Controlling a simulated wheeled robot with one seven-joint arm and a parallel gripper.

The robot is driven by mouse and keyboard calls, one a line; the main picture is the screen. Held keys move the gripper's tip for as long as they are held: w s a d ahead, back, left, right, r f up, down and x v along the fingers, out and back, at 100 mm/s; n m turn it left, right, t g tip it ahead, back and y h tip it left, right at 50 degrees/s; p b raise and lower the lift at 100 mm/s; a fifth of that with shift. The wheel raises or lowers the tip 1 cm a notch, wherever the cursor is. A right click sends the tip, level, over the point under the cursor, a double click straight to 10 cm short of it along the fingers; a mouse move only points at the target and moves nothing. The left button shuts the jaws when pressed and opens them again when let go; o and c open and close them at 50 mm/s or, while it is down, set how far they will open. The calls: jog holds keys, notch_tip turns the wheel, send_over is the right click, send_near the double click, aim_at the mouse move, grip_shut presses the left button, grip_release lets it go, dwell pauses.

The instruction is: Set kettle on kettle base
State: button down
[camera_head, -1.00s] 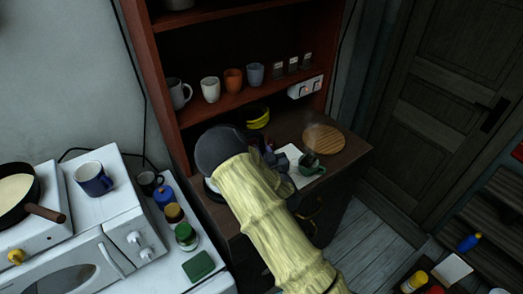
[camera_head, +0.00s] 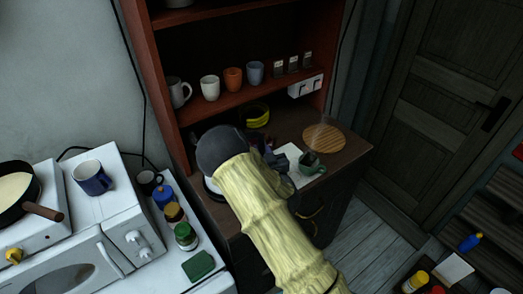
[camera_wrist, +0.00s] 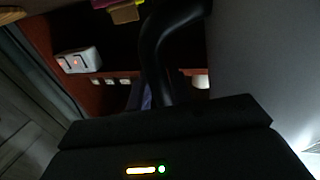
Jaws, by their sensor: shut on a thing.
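In the wrist view a black curved handle (camera_wrist: 152,50) rises from my gripper (camera_wrist: 165,98), beside a large smooth grey surface (camera_wrist: 255,50) that looks like the kettle's body. My gripper is shut on the handle; its fingertips are mostly hidden. In the head view my yellow-sleeved arm reaches over the dark cabinet top, and my gripper (camera_head: 277,160) is partly visible beyond the sleeve. The kettle is hidden there behind my arm. A pale rim (camera_head: 212,190) shows under the arm at the cabinet's left; I cannot tell whether it is the kettle base.
A round wooden board (camera_head: 324,140), a green mug (camera_head: 312,165) and a yellow-banded dark bowl (camera_head: 256,117) stand on the cabinet top. Mugs line the shelf (camera_head: 205,108) above, with a white power strip (camera_head: 305,86).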

jog(key=c, duration=1.6)
grip_release()
jog(key=shift+o, duration=0.3)
jog(key=shift+f, duration=0.25)
jog(key=b+v, duration=0.3)
jog(key=v, duration=0.8)
jog(key=shift+r, duration=0.1)
